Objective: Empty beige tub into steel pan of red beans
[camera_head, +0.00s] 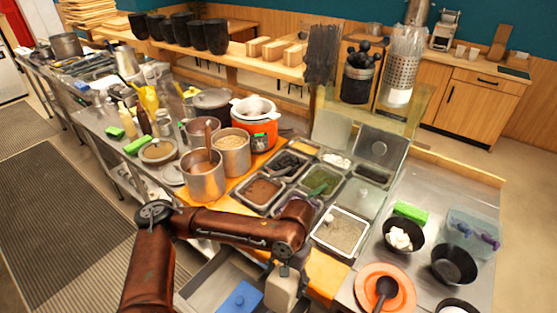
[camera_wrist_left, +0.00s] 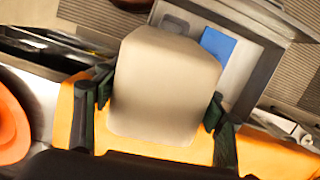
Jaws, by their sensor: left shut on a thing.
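The beige tub (camera_head: 281,290) is held by my left gripper (camera_head: 287,266), low at the front of the counter in the head view. In the left wrist view the tub (camera_wrist_left: 165,85) fills the middle, with dark green fingers closed on both its sides. Its opening and contents do not show. A steel pan with a reddish-brown filling (camera_head: 261,191), which looks like the red beans, sits in the counter's left front row, beyond my forearm. The tub is nearer the camera than this pan and apart from it. My right gripper is not in view.
Other steel pans surround the bean pan, including one with a pale filling (camera_head: 341,231). Tall steel pots (camera_head: 203,176) stand at left. An orange plate with a black ladle (camera_head: 386,288) and black bowls (camera_head: 453,265) are at right. A blue object (camera_head: 240,298) lies below the counter edge.

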